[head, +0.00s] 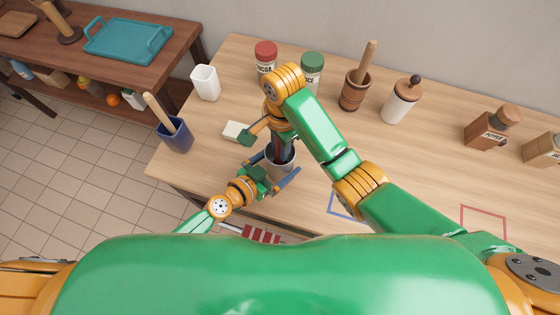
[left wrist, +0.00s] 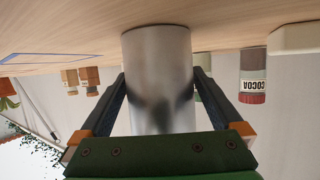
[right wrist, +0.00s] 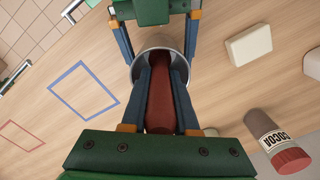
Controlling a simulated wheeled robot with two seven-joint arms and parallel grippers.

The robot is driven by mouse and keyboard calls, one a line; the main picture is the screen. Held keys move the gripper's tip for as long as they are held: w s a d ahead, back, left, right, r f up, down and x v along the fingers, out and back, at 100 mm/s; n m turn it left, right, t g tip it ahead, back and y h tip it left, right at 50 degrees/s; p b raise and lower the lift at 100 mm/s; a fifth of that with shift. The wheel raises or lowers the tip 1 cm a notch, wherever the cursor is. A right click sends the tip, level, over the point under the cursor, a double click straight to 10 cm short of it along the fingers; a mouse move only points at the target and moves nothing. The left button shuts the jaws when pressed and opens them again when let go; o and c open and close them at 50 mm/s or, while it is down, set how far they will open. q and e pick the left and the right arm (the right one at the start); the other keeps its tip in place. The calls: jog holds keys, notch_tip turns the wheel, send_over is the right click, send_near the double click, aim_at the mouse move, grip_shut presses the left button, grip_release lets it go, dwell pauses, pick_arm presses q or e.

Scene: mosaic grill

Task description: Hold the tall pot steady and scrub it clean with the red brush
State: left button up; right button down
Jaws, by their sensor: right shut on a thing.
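The tall pot (head: 280,170), a grey metal cylinder, stands upright near the table's front edge; it also shows in the left wrist view (left wrist: 158,60). My left gripper (head: 272,170) has its blue fingers on either side of the pot, close to its wall, apparently with slight gaps. My right gripper (right wrist: 160,75) points down from above and is shut on the red brush (right wrist: 161,105). The brush and the fingertips reach into the pot's mouth. The brush's lower end is hidden inside the pot. My right arm covers part of the pot in the head view.
A pale block (head: 235,131) lies just left of the pot. Behind stand a cocoa jar (head: 265,57), a green-lidded jar (head: 312,72), a wooden mortar (head: 355,90) and a white canister (head: 400,102). A blue holder (head: 174,134) stands at left. The table's right middle is clear.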

pick_arm(q)
jog(key=v, duration=1.2)
